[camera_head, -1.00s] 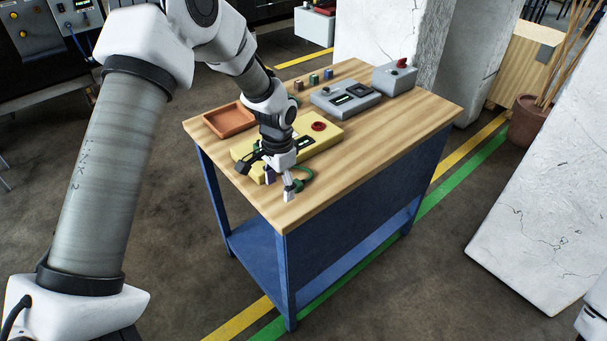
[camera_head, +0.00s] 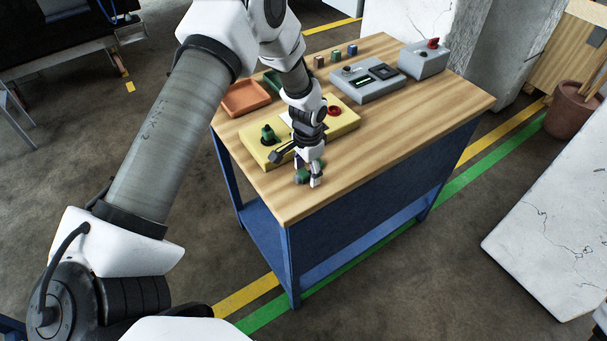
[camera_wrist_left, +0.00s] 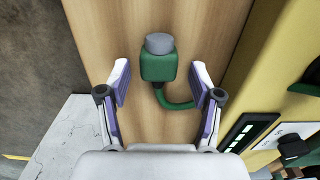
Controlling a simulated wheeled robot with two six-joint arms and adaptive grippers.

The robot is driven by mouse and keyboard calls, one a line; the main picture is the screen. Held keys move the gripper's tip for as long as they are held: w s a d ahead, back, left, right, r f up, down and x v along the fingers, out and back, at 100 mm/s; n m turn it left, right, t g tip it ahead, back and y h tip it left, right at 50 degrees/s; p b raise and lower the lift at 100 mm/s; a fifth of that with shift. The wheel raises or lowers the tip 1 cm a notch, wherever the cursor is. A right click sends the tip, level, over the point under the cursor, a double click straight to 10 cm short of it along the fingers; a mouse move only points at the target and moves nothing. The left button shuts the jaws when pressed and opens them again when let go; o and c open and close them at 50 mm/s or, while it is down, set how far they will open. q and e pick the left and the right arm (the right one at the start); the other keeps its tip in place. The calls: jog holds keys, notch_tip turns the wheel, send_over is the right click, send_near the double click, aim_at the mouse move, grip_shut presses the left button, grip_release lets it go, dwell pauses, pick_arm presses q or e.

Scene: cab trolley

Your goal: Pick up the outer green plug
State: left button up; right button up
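The outer green plug (camera_head: 302,176) lies on the wooden table top in front of the yellow box (camera_head: 255,152). In the left wrist view the plug (camera_wrist_left: 158,68) has a green body, a grey round end and a green cable curving toward the box. My left gripper (camera_head: 311,172) is over it. In the left wrist view the left gripper (camera_wrist_left: 160,82) is open, with one finger on each side of the plug and a gap at both sides. Another green plug (camera_head: 268,133) stands upright on the yellow box. My right gripper is not in view.
The yellow box has a red button (camera_head: 334,111). Behind it are an orange tray (camera_head: 246,98), a grey device (camera_head: 367,88), a grey box with a red knob (camera_head: 424,62) and small coloured pegs. The front right of the table (camera_head: 400,130) is clear.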

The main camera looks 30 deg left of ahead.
aim_at(307, 172)
pick_arm(q)
jog(key=shift+s+r, duration=0.3)
jog(key=shift+s, duration=0.15)
jog(key=c, duration=1.1)
jog(key=shift+w+f, duration=0.15)
jog(key=shift+w, duration=0.05)
grip_shut()
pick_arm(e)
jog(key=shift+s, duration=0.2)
pick_arm(q)
jog(key=shift+w+r+b, duration=0.15)
jog(key=shift+r+b, duration=0.3)
jog(key=shift+r, duration=0.2)
notch_tip(307, 172, up, 2)
jog(key=shift+r+b, duration=0.1)
jog(key=shift+b, duration=0.35)
jog(key=s+d+b, duration=0.2)
jog(key=s, duration=0.5)
jog(key=s+d+r+b, duration=0.1)
jog(key=s+d+b, duration=0.1)
jog(key=s, duration=0.6)
jog(key=shift+d+r, duration=0.25)
jog(key=shift+d, duration=0.5)
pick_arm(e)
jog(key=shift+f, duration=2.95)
